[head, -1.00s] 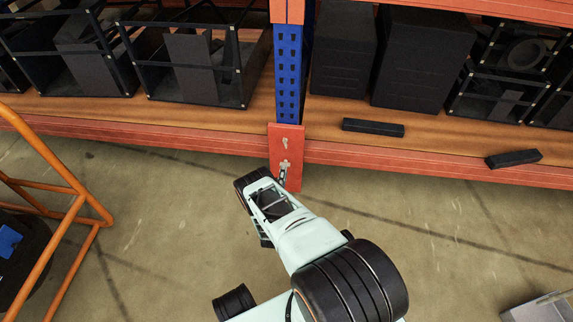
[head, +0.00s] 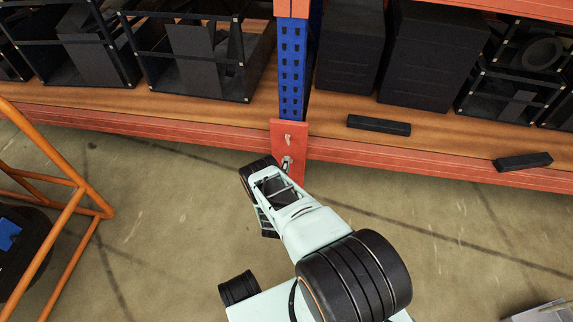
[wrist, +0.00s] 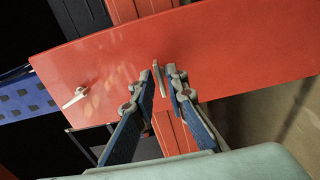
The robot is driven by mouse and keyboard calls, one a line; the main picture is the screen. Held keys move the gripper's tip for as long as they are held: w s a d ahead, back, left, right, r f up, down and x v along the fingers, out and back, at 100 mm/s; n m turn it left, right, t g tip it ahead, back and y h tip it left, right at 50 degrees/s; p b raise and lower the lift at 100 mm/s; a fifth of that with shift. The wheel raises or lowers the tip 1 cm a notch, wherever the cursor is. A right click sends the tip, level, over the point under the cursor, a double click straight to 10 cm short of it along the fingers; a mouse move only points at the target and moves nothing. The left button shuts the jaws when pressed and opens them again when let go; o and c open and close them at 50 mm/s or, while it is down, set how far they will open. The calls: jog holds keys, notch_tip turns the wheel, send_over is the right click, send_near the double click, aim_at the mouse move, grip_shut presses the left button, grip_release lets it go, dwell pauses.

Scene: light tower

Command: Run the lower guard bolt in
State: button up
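The red guard plate (head: 289,130) stands at the foot of the blue rack post. The upper guard bolt (head: 287,140) is a small pale piece on it, also clear in the wrist view (wrist: 75,97). The lower guard bolt (wrist: 159,78) lies between my fingertips in the wrist view, its long head pointing along the fingers. My gripper (head: 287,165) is at the plate's lower part and largely covers that bolt in the head view. The fingers stand open, one on each side of the bolt, with a narrow gap. Firm contact and the bolt's depth cannot be told.
The blue post (head: 292,70) rises above the plate. A wooden shelf with a red beam (head: 400,170) runs both sides, holding dark crates and a black bar (head: 379,125). An orange frame (head: 75,225) stands at the left. The floor around my arm is clear.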

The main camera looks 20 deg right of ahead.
grip_shut()
